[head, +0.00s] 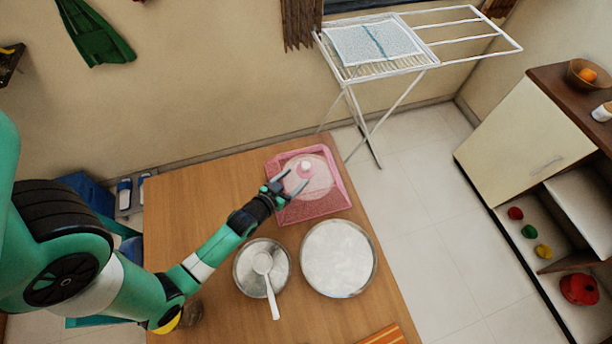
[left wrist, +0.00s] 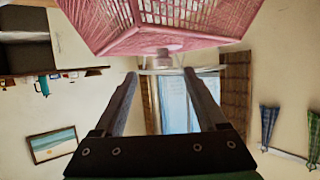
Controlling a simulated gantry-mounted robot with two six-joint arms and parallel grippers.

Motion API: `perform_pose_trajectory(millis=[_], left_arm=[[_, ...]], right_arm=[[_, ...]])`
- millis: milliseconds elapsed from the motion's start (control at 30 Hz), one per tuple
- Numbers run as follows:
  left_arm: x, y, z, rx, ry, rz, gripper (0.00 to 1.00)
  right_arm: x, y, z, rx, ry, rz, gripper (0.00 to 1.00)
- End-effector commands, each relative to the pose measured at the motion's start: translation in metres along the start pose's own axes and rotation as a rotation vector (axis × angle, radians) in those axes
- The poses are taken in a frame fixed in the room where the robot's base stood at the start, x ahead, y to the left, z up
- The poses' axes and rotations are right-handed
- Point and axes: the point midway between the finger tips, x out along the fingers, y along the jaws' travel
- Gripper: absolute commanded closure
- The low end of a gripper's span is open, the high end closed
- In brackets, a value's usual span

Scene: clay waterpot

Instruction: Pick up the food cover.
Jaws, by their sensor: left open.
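The pink food cover (head: 333,190) sits near the table's far right corner, with a square rim, a paler round middle and a small light knob on top. In the left wrist view the cover (left wrist: 180,15) fills the top edge, showing mesh sides and a pink knob (left wrist: 160,60). My left gripper (head: 297,180) is open and empty over the cover, its fingers pointing toward the knob. In the left wrist view, the knob appears just beyond and between the fingertips (left wrist: 161,76); contact cannot be told. My right gripper is not in view.
A metal bowl (head: 243,272) with a white ladle (head: 263,265) and a round pale-topped pan (head: 338,258) stand on the wooden table (head: 210,190) near my left forearm. An orange striped cloth (head: 382,336) lies at the front. A drying rack (head: 375,70) stands beyond the table.

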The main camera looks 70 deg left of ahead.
Motion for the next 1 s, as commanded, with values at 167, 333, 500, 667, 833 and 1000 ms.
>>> perform_pose_trajectory(millis=[167, 333, 500, 667, 833, 1000], left_arm=[[0.006, -0.001, 0.0, -0.001, 0.0, 0.0, 0.26], [0.034, -0.005, -0.001, -0.003, 0.002, -0.002, 0.26], [0.054, -0.005, -0.001, 0.0, 0.001, 0.0, 0.26], [0.054, -0.005, -0.002, 0.0, 0.0, 0.0, 0.26], [0.054, -0.005, -0.002, 0.0, 0.0, 0.0, 0.46], [0.054, -0.005, -0.002, 0.0, 0.0, 0.0, 0.76]], right_arm=[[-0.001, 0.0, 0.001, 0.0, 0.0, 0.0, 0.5], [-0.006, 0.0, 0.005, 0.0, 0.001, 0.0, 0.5], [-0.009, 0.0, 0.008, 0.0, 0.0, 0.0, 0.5], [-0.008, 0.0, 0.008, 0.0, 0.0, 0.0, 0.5], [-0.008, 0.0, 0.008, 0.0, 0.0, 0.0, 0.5], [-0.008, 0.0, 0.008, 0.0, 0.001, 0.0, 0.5]])
